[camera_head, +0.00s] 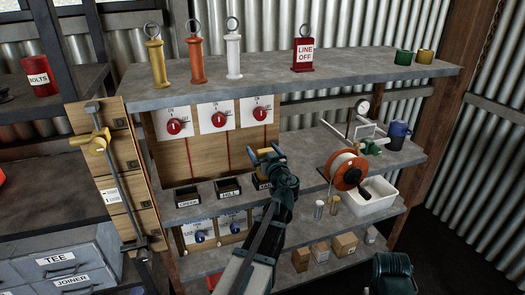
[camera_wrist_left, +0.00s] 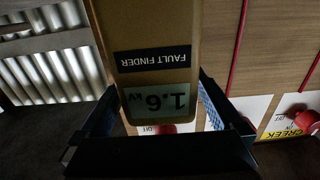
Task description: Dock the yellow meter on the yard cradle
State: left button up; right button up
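The yellow meter shows in the left wrist view (camera_wrist_left: 155,35) as a tan-yellow case marked FAULT FINDER, upside down, its display reading 1.6 kV. My left gripper (camera_wrist_left: 160,108) has its fingers on both sides of it. In the head view my left gripper (camera_head: 270,155) is over the shelf's rightmost small black cradle (camera_head: 262,184), whose label is mostly hidden. Only small yellow bits of the meter show there. I cannot tell whether it touches the cradle. My right gripper's fingers do not show.
Red switches (camera_head: 219,119) are on the board behind the cradles. Yellow, orange and white ringed tags (camera_head: 155,62) and a LINE OFF tag (camera_head: 303,54) stand above.

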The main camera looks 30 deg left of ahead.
pick_arm(q)
jog(key=shift+r, duration=0.15)
jog(key=shift+s+d, duration=0.15)
jog(key=v, duration=1.1)
jog(key=shift+s+d, duration=0.2)
jog(key=shift+s, duration=0.05)
